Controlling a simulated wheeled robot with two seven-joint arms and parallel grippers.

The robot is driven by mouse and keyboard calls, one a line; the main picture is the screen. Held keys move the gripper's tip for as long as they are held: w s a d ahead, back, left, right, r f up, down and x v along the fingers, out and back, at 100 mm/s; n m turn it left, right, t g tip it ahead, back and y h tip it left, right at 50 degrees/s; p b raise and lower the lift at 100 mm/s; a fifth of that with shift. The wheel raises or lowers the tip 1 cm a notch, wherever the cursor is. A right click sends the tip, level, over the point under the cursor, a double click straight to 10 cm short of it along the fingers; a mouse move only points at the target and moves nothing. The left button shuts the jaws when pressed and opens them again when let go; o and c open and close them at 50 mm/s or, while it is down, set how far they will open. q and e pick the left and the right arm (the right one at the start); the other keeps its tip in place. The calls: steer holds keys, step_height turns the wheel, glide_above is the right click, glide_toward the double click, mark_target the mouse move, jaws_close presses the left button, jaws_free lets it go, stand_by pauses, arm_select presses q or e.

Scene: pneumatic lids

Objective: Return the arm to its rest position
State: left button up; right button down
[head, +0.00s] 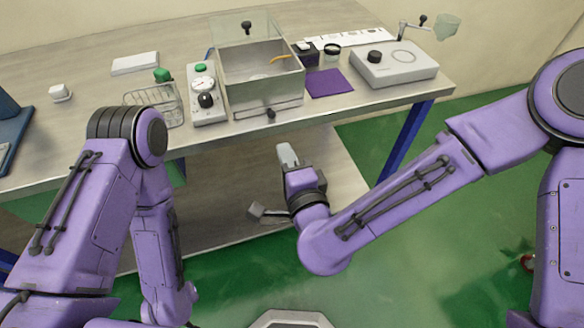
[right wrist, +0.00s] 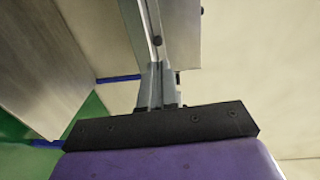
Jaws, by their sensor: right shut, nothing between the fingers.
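My right arm (head: 400,205) comes in from the right and bends at a low elbow. Its right gripper (head: 287,153) points up in front of the table's front edge, below the clear-walled box. The gripper is shut and empty; its fingers also show close together in the right wrist view (right wrist: 155,50). My left arm (head: 75,195) is folded at the left, with its elbow high and its forearm hanging down. The left gripper cannot be made out.
The table (head: 310,120) carries a clear-walled box (head: 262,90) with its lid raised, a gauge unit (head: 204,105), a wire basket (head: 150,98), a purple mat (head: 330,83) and a white device (head: 395,72). A lower shelf (head: 225,180) lies behind my right gripper.

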steer(key=s+d+f+n+g+h, duration=0.25)
steer(key=d+f, duration=0.35)
steer(key=f, duration=0.4)
steer(key=s+d+f+n+g+h, duration=0.1)
steer(key=s+d+f+n+g, duration=0.25)
steer(key=d+f, duration=0.45)
steer(key=s+d+f+g+h, duration=0.3)
steer(key=s+d+f, duration=0.4)
steer(key=d, duration=0.3)
steer(key=s+d+f+n+g+h, duration=0.1)
steer(key=s+d+f+g+h, duration=0.2)
steer(key=s+d+f, duration=0.5)
steer(key=shift+s+d+f+g, duration=0.2)
steer(key=shift+s+d+g, duration=0.1)
steer(key=shift+d, duration=0.6)
